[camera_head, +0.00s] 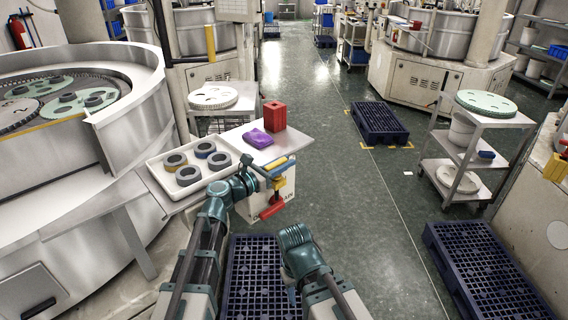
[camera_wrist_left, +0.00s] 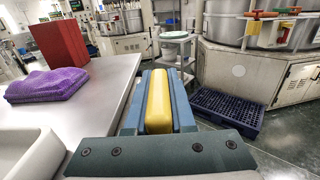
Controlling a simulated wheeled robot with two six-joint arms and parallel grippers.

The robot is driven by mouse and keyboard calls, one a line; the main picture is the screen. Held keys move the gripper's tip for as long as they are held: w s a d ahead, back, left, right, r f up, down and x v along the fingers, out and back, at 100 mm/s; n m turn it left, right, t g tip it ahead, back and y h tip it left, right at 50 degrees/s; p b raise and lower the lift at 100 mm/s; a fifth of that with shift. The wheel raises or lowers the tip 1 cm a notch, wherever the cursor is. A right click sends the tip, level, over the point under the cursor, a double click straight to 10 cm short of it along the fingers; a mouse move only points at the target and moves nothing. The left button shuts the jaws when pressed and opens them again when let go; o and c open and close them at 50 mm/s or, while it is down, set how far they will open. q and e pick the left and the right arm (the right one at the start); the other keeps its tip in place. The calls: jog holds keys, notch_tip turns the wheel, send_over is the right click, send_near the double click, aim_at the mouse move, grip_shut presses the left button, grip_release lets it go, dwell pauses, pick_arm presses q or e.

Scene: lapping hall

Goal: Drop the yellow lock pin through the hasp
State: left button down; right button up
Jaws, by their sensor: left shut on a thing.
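My left gripper (camera_head: 273,168) is shut on the yellow lock pin (camera_wrist_left: 158,102), which lies between its two blue-grey fingers in the left wrist view. In the head view the pin (camera_head: 276,163) is held just off the front right edge of the steel table. Below it, at a white box with partly hidden dark lettering, are a small yellow piece (camera_head: 279,184) and a red handle (camera_head: 271,208). I cannot clearly make out the hasp opening there. The pin looks above these parts, apart from them. My right arm shows at the bottom, but its fingers do not.
The steel table (camera_head: 294,143) holds a red block (camera_head: 275,115), a purple cloth (camera_head: 258,138) and a white tray (camera_head: 155,168) with several dark rings. Dark blue pallets (camera_head: 380,122) lie on the floor. A shelf cart (camera_head: 441,145) stands right. The aisle between is clear.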

pick_arm(q)
jog(key=shift+f, duration=0.25)
jog(key=c, duration=0.7)
grip_release()
jog(key=v, duration=1.3)
jog(key=shift+s+a, duration=0.25)
jog(key=shift+a, duration=0.05)
jog(key=s+d+f+m+g+y+p, duration=0.2)
jog(key=s+d+f+m+g+y, duration=0.3)
jog(key=s+d+f+m+g, duration=0.75)
jog(key=s+a+f+m+y, duration=0.1)
jog(key=s+a+m+y, duration=0.1)
jog(key=m, duration=0.3)
jog(key=s+a+f+m+y+p, duration=0.1)
jog(key=s+a+f+m+y, duration=0.1)
jog(key=s+a+m+y, duration=0.1)
jog(key=s+a+f+m+y, duration=0.2)
jog(key=a+m+y, duration=0.3)
jog(key=m, duration=0.4)
jog(key=shift+s+a+f+m+t+p, duration=0.15)
jog(key=shift+a+m+t+p, duration=0.1)
jog(key=shift+p, duration=0.15)
